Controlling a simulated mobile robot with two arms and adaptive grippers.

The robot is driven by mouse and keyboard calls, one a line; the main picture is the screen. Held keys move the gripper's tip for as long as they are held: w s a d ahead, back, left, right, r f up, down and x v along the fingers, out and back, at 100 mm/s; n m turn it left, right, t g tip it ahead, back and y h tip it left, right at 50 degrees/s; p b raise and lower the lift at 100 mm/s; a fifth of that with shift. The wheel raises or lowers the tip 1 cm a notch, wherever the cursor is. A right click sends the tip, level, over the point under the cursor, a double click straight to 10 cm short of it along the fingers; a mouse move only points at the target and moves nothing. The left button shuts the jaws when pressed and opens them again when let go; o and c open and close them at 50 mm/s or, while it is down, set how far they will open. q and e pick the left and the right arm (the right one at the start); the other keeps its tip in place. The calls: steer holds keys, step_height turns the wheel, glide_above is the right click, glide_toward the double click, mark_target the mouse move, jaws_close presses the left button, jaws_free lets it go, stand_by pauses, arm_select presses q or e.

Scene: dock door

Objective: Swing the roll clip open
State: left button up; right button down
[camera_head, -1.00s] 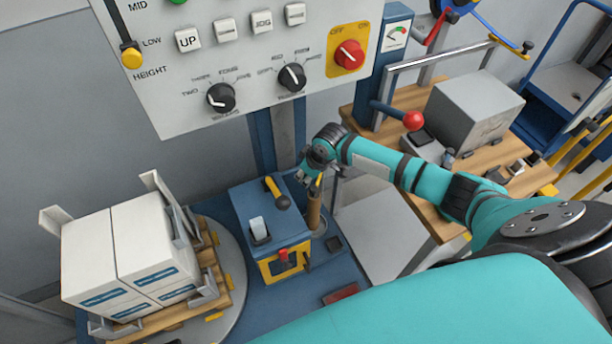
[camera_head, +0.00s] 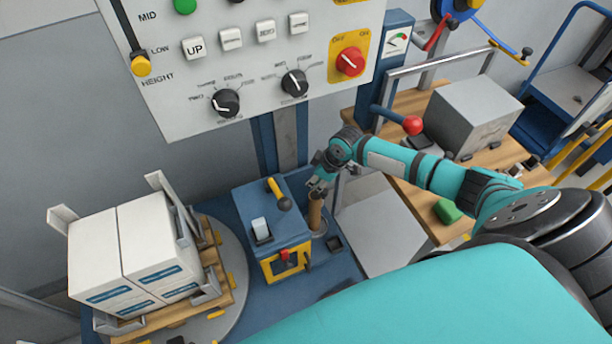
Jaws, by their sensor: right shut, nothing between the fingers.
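A brown upright roll (camera_head: 315,212) stands on the blue base, just right of a blue box. My right gripper (camera_head: 319,184) is at the top of this roll, shut and empty. The gripper overlaps the roll's upper end, and I cannot tell whether they touch. The roll clip cannot be made out clearly; the gripper and wrist may cover it. My left gripper is not in view.
White cartons (camera_head: 135,250) sit on a wooden pallet at left. A control panel (camera_head: 240,60) hangs above.

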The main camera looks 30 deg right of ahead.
steer(key=shift+s+d+r+p, duration=0.1)
steer(key=shift+s+d+p, duration=0.3)
steer(key=shift+s+d, duration=0.2)
steer(key=shift+s+d+p, duration=0.1)
steer(key=shift+s+d, duration=0.25)
steer(key=shift+d, duration=0.55)
steer(key=shift+s+d+p, duration=0.15)
steer(key=shift+s+d, duration=0.2)
steer(key=shift+d, duration=0.6)
steer(key=shift+s+d+p, duration=0.1)
steer(key=shift+s+d, duration=0.25)
steer(key=shift+d, duration=0.55)
steer(key=v, duration=1.1)
steer(key=shift+d+r, duration=0.15)
steer(key=shift+r, duration=0.2)
steer(key=shift+s, duration=0.15)
